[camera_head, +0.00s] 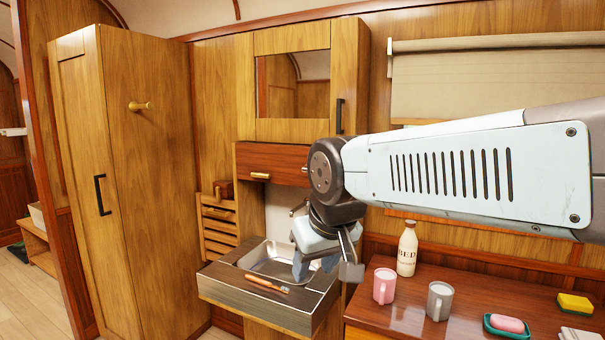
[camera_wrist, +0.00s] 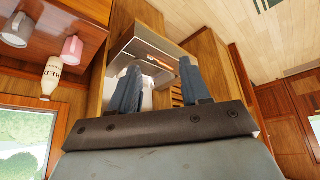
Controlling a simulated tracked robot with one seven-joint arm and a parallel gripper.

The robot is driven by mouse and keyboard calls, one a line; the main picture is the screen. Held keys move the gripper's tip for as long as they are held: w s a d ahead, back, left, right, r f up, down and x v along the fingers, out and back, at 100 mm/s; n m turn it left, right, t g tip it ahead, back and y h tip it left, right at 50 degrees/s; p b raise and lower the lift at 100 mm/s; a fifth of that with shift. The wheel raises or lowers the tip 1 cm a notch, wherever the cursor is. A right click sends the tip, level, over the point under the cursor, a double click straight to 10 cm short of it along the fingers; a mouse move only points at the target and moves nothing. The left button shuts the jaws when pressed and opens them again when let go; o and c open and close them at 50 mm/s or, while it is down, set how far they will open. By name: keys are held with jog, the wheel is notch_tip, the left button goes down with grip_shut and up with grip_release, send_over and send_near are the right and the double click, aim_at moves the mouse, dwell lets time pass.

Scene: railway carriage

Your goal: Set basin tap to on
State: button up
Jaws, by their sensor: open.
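The steel basin (camera_head: 262,262) is set in a dark wooden fold-out counter below a recess in the wall cabinet. The basin's tap cannot be clearly made out; my gripper and wrist cover the right back part of the basin. My gripper (camera_head: 315,266) hangs over the right side of the basin, its two blue fingers pointing down, apart and with nothing between them. In the wrist view, the fingers of my gripper (camera_wrist: 159,78) also stand apart, with the basin counter (camera_wrist: 148,38) beyond them. Whether they touch anything is unclear.
An orange-handled brush (camera_head: 266,284) lies on the basin counter's front edge. To the right, a table (camera_head: 385,318) holds a bottle (camera_head: 407,250), a pink mug (camera_head: 384,287), a grey mug (camera_head: 439,301) and a soap dish (camera_head: 506,326). A tall wardrobe (camera_head: 150,190) stands left.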

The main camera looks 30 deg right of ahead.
jog(key=w+d+r+n+g+h, duration=0.25)
jog(key=w+d+h, duration=0.75)
jog(key=w+d, duration=0.55)
jog(key=w+a+r+n+t+h, duration=0.15)
jog(key=w+n+t+h, duration=0.5)
jog(key=w, duration=1.45)
jog(key=w+d, duration=0.2)
jog(key=d, duration=0.1)
jog(key=w+d+m+t+y, duration=0.1)
jog(key=w+d, duration=0.2)
jog(key=d, duration=0.1)
jog(key=w+d+y, duration=0.1)
jog(key=w+d, duration=0.2)
jog(key=d, duration=0.1)
jog(key=shift+w+d+r+y, duration=0.1)
jog(key=shift+w+r+y, duration=0.15)
jog(key=shift+r, duration=0.15)
jog(key=shift+c, duration=0.2)
grip_shut()
